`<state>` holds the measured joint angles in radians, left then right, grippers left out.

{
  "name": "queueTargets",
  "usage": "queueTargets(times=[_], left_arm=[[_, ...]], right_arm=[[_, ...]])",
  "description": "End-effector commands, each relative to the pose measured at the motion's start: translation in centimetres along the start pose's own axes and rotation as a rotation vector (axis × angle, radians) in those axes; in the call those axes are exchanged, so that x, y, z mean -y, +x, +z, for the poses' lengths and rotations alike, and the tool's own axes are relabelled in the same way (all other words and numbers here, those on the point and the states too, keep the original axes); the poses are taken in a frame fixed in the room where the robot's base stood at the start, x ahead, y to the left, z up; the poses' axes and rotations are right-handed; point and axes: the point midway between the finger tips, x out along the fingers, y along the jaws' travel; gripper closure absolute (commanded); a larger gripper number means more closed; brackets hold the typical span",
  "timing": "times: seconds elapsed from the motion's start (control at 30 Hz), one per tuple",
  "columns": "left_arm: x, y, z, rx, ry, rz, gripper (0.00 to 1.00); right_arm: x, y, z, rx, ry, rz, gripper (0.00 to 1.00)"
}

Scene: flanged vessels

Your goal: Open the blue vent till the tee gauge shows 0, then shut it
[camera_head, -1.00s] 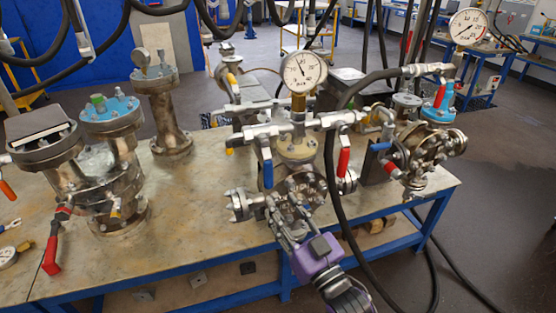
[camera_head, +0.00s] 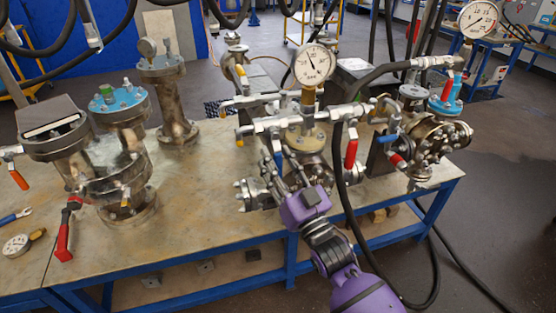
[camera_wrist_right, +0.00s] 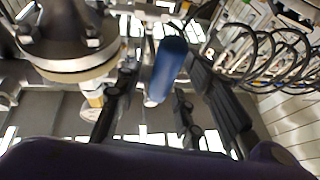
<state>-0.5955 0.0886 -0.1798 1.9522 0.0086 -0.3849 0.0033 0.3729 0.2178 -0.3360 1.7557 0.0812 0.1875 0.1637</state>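The tee gauge (camera_head: 313,63) stands on top of the middle vessel; its needle points up and left, and its numbers are too small to read surely. Below it, a blue vent handle (camera_head: 278,158) hangs down from the left side of the tee piping. My right gripper (camera_head: 287,172) is at this handle, in front of the middle vessel. In the right wrist view the blue handle (camera_wrist_right: 167,68) lies between the two dark, spread fingers (camera_wrist_right: 160,88), with gaps on both sides. The handle's lower end is partly hidden in the head view. My left gripper is not in view.
A red handle (camera_head: 351,153) hangs on the tee's right side, close to a black hose (camera_head: 345,190). Another gauged vessel (camera_head: 437,140) stands at the right. A blue-topped vessel (camera_head: 120,103) stands at the left.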

Motion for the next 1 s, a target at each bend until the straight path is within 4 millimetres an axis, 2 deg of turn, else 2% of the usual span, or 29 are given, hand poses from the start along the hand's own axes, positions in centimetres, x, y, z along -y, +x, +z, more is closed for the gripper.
queueTargets(times=[0.17, 0.47, 1.0], left_arm=[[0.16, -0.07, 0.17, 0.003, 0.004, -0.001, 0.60], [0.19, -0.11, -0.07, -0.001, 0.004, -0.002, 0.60], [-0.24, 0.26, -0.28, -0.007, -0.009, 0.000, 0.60]], right_arm=[[0.00, -0.01, 0.07, 0.001, 0.000, 0.000, 0.64], [0.00, -0.03, 0.06, 0.001, 0.000, 0.000, 1.00], [-0.58, 0.63, 0.46, -0.004, 0.025, 0.012, 1.00]])
